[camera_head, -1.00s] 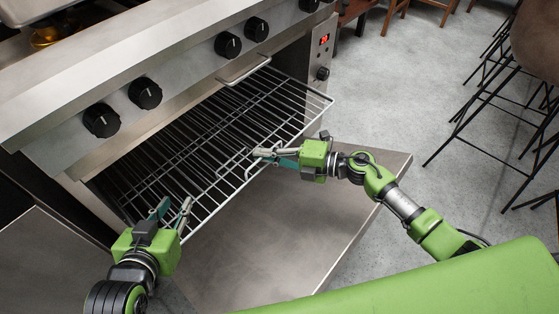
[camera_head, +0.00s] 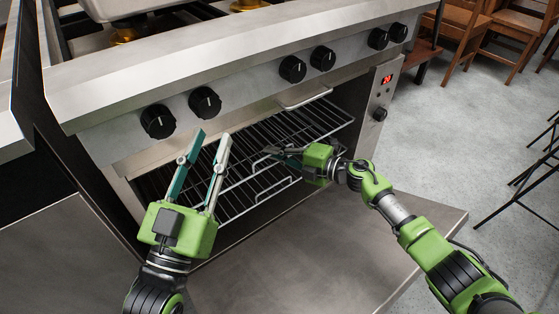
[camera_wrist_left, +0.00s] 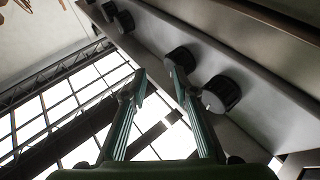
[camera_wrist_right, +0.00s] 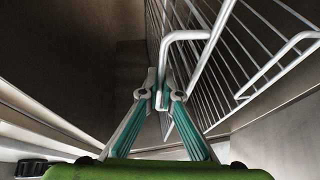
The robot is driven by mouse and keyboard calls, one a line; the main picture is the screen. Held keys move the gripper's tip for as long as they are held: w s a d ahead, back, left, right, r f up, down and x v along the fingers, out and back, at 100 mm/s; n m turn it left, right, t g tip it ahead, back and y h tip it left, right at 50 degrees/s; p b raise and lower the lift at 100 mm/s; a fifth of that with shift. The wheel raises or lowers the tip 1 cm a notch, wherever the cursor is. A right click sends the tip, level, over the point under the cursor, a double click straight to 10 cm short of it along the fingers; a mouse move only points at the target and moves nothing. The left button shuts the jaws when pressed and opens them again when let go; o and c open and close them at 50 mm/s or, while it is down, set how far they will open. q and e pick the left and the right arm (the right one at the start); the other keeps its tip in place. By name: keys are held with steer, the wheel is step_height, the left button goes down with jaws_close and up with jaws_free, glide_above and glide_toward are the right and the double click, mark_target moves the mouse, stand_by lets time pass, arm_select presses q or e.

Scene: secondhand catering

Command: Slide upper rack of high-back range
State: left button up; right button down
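The upper rack (camera_head: 250,186) is a silver wire grid in the open oven of the steel range (camera_head: 252,80), with its front part sticking out. In the right wrist view its bent front wire (camera_wrist_right: 184,36) runs down between the fingertips. My right gripper (camera_head: 270,153) is at the rack's front edge, its fingers closed about that wire; the fingertips also show in the right wrist view (camera_wrist_right: 160,98). My left gripper (camera_head: 212,138) is open and empty, pointing up in front of the knobs, apart from the rack. The left fingers hide part of the rack's left side.
The oven door (camera_head: 300,255) is folded down below the rack.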

steer(key=shift+w+a, duration=0.1)
steer(key=shift+w, duration=0.05)
arm_select(q)
steer(key=shift+s+d+r+t, duration=0.1)
steer(key=shift+s+r+t, duration=0.3)
steer(key=shift+r, duration=0.3)
arm_select(e)
steer(key=shift+w+r, duration=0.1)
steer(key=shift+r, duration=0.05)
steer(key=c, duration=2.5)
jaws_free()
steer(key=shift+c, duration=0.2)
steer(key=o, duration=0.3)
steer(key=shift+a, duration=0.15)
steer(key=shift+w, duration=0.1)
arm_select(q)
steer(key=shift+w+f, duration=0.1)
steer(key=shift+w, duration=0.05)
